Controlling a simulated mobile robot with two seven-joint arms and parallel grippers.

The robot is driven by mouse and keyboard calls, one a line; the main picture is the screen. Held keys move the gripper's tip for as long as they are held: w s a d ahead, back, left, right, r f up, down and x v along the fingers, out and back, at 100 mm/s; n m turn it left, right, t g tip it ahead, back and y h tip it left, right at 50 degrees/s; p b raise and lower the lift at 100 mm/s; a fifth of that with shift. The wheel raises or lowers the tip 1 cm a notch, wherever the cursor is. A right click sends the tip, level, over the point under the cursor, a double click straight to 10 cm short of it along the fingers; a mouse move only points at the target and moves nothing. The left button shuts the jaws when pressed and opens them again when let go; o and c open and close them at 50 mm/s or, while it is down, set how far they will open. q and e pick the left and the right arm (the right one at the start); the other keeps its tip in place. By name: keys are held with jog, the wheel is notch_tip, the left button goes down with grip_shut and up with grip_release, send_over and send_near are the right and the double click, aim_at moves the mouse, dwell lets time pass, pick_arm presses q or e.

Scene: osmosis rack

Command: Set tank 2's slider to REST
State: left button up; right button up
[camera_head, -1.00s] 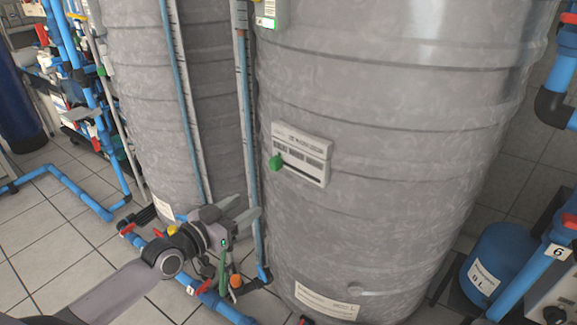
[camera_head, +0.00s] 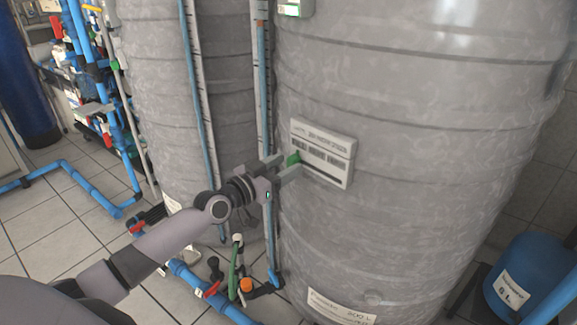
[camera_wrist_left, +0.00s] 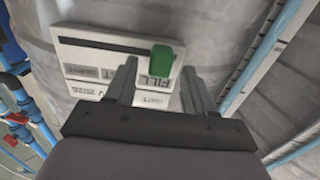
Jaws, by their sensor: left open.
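A large grey tank (camera_head: 430,170) carries a white slider panel (camera_head: 338,141) on its front. The green slider knob (camera_head: 293,159) stands at the left end of the panel's dark slot. My left gripper (camera_head: 283,165) is at that end of the panel, its fingers reaching the knob. In the left wrist view the panel (camera_wrist_left: 87,57) appears upside down. There the green knob (camera_wrist_left: 160,58) lies between the two spread fingers of my left gripper (camera_wrist_left: 158,68), nearer the right one. I cannot tell whether a finger touches it. My right gripper is not in view.
A second grey tank (camera_head: 150,100) stands to the left, with blue level pipes (camera_head: 262,85) between the tanks. Blue floor piping with a red-handled valve (camera_head: 211,289) lies below my left arm. A blue vessel (camera_head: 530,270) stands at the lower right.

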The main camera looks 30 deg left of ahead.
aim_at(316, 166)
pick_arm(q)
jog(key=shift+x, duration=0.9)
grip_shut()
jog(key=shift+s+d+r+p, duration=0.1)
jog(key=shift+d+r+p, duration=0.05)
jog(key=shift+d+p, duration=0.2)
jog(key=d+p, duration=0.1)
jog(key=p, duration=0.1)
jog(key=s+d+p, duration=0.1)
jog(key=d, duration=0.1)
jog(key=shift+d+p, duration=0.3)
jog(key=shift+p, duration=0.1)
jog(key=shift+s+d, duration=0.2)
jog(key=shift+d, duration=0.3)
